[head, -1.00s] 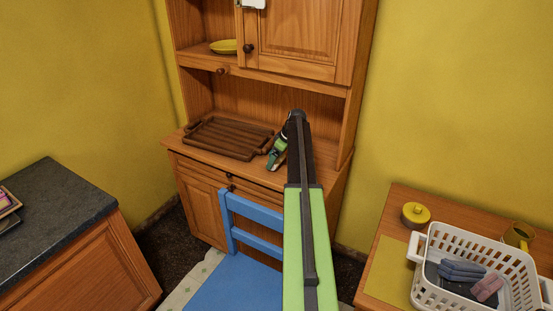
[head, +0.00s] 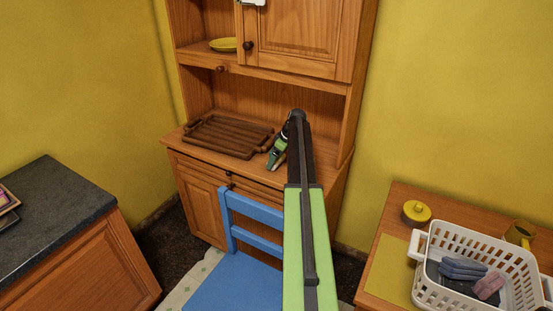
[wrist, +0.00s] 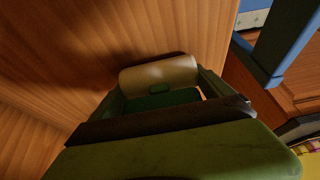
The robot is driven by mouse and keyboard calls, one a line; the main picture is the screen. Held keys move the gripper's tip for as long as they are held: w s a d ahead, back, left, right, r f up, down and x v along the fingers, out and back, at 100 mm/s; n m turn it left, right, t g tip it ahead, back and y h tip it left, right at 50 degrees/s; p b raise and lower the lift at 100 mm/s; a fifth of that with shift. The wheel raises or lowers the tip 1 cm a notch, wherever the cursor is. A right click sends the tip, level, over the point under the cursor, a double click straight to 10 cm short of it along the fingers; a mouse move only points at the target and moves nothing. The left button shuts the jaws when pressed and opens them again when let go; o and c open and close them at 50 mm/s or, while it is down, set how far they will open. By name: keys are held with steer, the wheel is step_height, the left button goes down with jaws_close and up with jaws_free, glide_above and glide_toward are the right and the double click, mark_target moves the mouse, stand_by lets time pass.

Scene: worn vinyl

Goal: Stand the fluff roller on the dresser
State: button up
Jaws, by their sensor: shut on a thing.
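The fluff roller (wrist: 158,74) shows in the wrist view as a cream cylinder with a dark green part below it. My gripper (wrist: 160,95) is shut on it, with a finger on each side. The roller is close to the wooden top of the dresser (wrist: 60,50) and a dark shadow lies beside it. I cannot tell whether it touches the wood. In the head view my gripper (head: 278,156) is over the dresser's counter (head: 328,158), right of the tray. My arm hides most of the roller there.
A brown slatted tray (head: 228,138) lies on the counter's left part. A blue chair (head: 252,208) stands in front of the dresser. A yellow plate (head: 223,45) sits on the shelf above. A side table at right holds a white basket (head: 465,295) and a yellow-lidded pot (head: 416,212).

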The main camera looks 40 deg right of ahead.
steer(key=o, duration=1.1)
steer(key=shift+o, duration=0.2)
steer(key=p+v, duration=0.7)
steer(key=shift+s+r, duration=0.2)
steer(key=shift+r, duration=0.2)
stand_by(0.7)
steer(key=p+v, duration=1.6)
steer(key=v, duration=0.1)
steer(key=shift+s+r, duration=0.15)
steer(key=shift+s, duration=0.05)
steer(key=shift+d, duration=0.1)
